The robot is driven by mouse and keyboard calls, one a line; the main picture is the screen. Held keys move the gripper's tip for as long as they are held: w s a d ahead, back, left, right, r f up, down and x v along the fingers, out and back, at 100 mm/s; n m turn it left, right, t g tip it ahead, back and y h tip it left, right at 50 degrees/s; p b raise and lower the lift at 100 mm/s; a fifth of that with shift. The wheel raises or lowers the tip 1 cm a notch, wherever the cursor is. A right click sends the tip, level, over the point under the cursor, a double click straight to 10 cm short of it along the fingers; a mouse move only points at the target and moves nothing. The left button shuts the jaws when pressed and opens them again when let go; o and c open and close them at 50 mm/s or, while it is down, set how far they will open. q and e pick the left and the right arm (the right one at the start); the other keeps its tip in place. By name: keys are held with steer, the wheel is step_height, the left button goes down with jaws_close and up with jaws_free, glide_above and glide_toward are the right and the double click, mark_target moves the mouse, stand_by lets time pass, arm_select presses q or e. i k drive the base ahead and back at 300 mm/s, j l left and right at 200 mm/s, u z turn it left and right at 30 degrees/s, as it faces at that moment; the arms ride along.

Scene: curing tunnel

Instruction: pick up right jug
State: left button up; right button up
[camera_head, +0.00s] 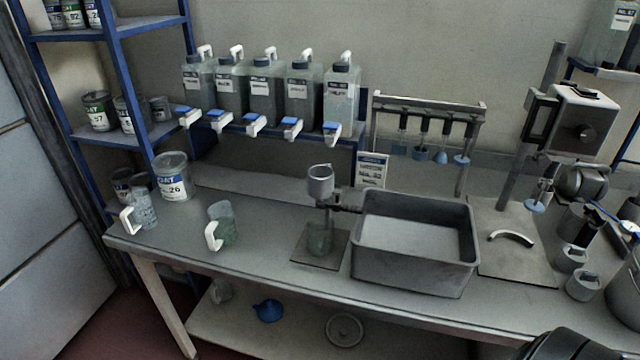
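Two clear jugs with white handles stand on the left part of the grey bench (270,262). The right jug (226,229) is upright, looks greenish in its lower part, and has its handle toward the front left. The left jug (145,209) stands nearer the bench's left end, apart from the right one, its handle also at the left. Neither jug is touched by a gripper. I see neither of my grippers. A dark rounded part at the bottom right corner may be part of my arm, but I cannot tell.
A white can (173,180) stands behind the jugs. A funnel (320,182) on a stand sits over a clear vessel (319,240), right of the right jug. A deep grey tray (415,283) lies farther right. Bench between right jug and funnel stand is clear.

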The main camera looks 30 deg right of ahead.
mark_target(222, 229)
steer(key=j+z, duration=0.35)
steer(key=i+j+z, duration=0.1)
steer(key=j+z, duration=0.45)
steer(key=z, duration=0.15)
